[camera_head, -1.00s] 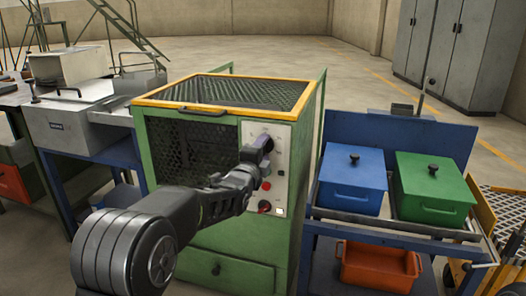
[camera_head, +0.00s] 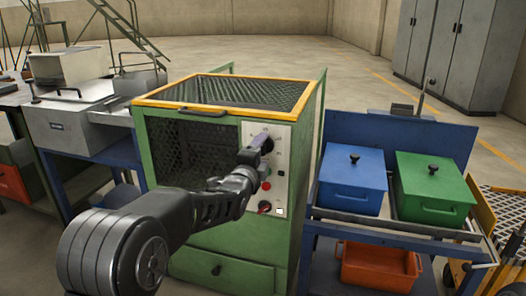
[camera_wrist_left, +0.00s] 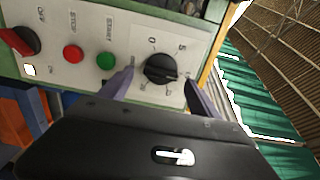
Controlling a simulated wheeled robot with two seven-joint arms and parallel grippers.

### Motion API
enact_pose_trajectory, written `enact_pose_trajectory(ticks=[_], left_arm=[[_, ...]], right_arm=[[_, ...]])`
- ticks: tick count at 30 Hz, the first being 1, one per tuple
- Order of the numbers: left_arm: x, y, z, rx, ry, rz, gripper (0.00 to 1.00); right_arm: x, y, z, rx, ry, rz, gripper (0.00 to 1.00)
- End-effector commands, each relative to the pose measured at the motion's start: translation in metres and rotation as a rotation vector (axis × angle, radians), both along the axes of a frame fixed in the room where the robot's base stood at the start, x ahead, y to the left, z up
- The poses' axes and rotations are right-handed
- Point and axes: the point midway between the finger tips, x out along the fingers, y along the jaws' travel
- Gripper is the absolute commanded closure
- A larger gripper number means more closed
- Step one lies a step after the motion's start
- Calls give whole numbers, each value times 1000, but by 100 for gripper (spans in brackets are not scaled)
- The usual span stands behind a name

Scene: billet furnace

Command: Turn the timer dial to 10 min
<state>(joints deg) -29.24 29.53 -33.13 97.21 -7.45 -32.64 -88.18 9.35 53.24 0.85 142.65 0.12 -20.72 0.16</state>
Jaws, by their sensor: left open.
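The black timer dial (camera_wrist_left: 161,69) sits on the pale control panel (camera_wrist_left: 130,25) in the left wrist view, with the marks 0 and 5 beside it. My left gripper (camera_wrist_left: 158,86) is open, with one finger on each side of the dial. I cannot tell whether the fingers touch it. In the head view my left gripper (camera_head: 262,146) is at the upper part of the panel of the green furnace (camera_head: 225,243) and hides the dial. My right gripper is not in view.
A green START button (camera_wrist_left: 106,61), a red STOP button (camera_wrist_left: 73,54) and a red-black ON/OFF switch (camera_wrist_left: 20,41) are on the same panel. A blue box (camera_head: 352,180) and a green box (camera_head: 433,188) stand on a blue bench to the right.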

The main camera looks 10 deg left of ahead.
Motion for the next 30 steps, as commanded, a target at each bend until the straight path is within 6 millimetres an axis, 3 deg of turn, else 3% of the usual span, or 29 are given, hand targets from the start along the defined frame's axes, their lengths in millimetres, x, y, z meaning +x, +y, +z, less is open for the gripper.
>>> enact_pose_trajectory(ticks=[6,12,25,30], left_arm=[[-36,2,2,-4,0,-1,27],[-59,4,0,-1,1,0,27],[-62,4,-1,-14,2,0,27],[-63,4,-6,-173,31,1,27]], right_arm=[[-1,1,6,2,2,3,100],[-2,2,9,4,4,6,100],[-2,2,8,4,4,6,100],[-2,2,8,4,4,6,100]])
